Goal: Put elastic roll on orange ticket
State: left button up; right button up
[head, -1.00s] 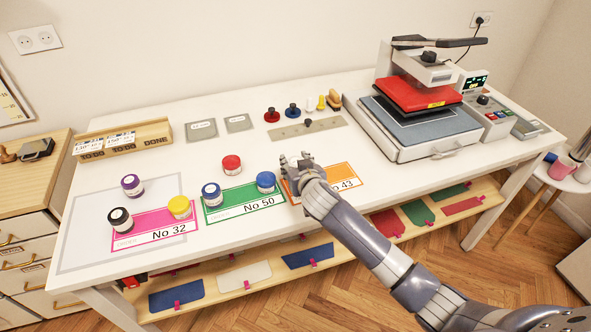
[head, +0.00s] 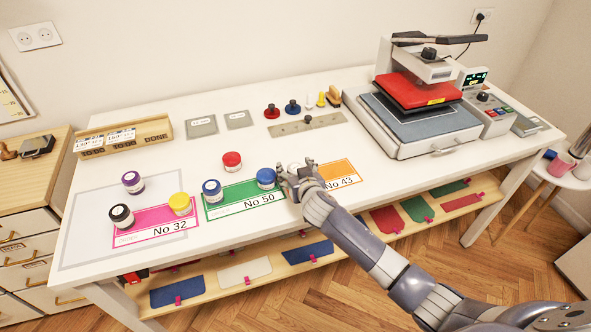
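The orange ticket (head: 343,173), marked No 43, lies on the white table. My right gripper (head: 294,171) is low over its left end and hides that part. Something pale shows between the fingers, but I cannot tell if it is a held roll or part of the gripper. A blue-topped roll (head: 266,178) stands on the green ticket (head: 243,196), close to the left of the gripper. Another blue roll (head: 212,190) stands on that ticket's left end. A red roll (head: 232,162) stands behind it. My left gripper is out of view.
The pink ticket (head: 152,228) holds yellow (head: 180,203) and black (head: 121,215) rolls; a purple roll (head: 133,182) stands behind. A metal ruler plate (head: 306,125), stamps (head: 272,111) and a heat press (head: 420,110) are further back. The orange ticket's right end is clear.

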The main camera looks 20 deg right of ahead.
jog(key=shift+r, duration=0.3)
jog(key=shift+s, duration=0.2)
jog(key=v, duration=1.1)
jog(key=shift+s+b, duration=0.3)
jog(key=shift+b, duration=0.1)
